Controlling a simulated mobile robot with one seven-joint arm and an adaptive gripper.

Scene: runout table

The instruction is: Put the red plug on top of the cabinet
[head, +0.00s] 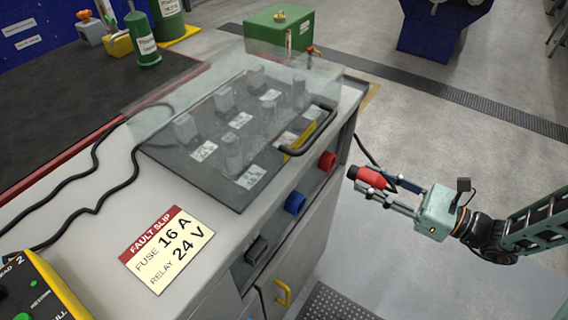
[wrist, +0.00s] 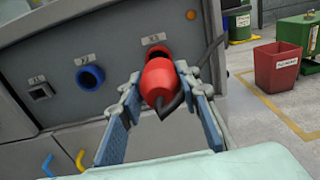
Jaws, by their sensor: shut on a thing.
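The red plug (head: 370,177) is held between the fingers of my gripper (head: 364,180), off the front of the grey cabinet (head: 222,232). In the head view the plug stands apart from the red socket (head: 327,161), to its right. In the wrist view the plug (wrist: 159,80) overlaps the lower part of the red socket (wrist: 158,52), and the fingers of my gripper (wrist: 158,88) are closed around it. A dark cable (head: 364,150) runs by the plug. The cabinet's top is level and lies left of my gripper.
A clear cover (head: 150,118) with a black handle (head: 312,135) stands over fuses and relays on the cabinet top. A fault slip (head: 167,248) lies near the front. Blue (head: 295,203) and dark square (head: 257,249) sockets and a yellow handle (head: 283,292) are on the front face. Bare top surrounds the slip.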

